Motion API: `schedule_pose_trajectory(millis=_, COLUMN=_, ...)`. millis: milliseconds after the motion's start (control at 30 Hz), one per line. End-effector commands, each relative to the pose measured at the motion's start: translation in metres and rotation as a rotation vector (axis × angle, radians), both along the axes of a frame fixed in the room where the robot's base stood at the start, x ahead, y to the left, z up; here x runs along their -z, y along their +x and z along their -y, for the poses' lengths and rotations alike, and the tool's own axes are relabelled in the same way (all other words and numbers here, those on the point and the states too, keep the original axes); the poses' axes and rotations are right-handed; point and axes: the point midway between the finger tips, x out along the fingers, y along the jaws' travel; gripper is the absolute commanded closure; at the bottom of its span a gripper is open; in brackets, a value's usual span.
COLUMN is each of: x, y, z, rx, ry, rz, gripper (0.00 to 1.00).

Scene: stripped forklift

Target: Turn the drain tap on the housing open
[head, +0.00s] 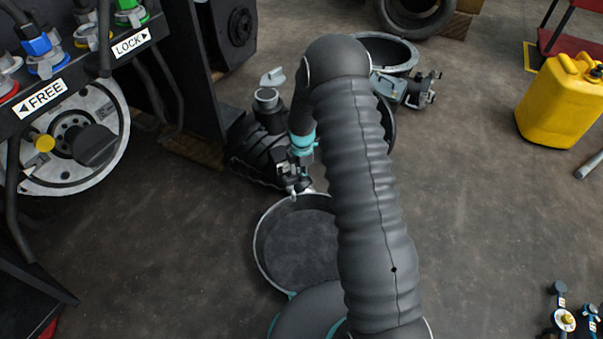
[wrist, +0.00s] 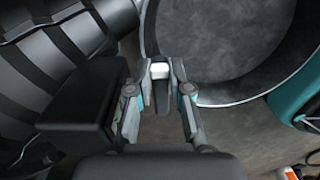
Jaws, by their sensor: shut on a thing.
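The black ribbed housing (head: 258,152) sits on the floor left of my arm in the head view. Its ribbed side (wrist: 50,45) fills the left of the wrist view. In the wrist view my gripper (wrist: 161,85) is shut on the drain tap (wrist: 160,70), a small part with a pale end and a dark body between the fingers. In the head view the tap is mostly hidden by my gripper. I cannot tell the tap's angle.
The round drain pan (head: 262,255) lies below the gripper; its inside also shows in the wrist view (wrist: 215,45). A black panel with FREE and LOCK labels (head: 45,95) and a wheel stand left. A yellow can (head: 560,105) stands right.

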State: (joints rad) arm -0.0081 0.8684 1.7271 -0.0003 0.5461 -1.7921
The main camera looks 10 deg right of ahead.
Motion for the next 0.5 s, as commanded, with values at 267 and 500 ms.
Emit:
schedule_pose_trajectory(millis=267, x=0.0003, y=-0.0017, z=0.0003, rx=0.039, ry=0.000, rz=0.001, gripper=1.00)
schedule_pose_trajectory(millis=500, x=0.0014, y=-0.0083, z=0.0010, rx=0.176, ry=0.000, rz=0.000, gripper=1.00)
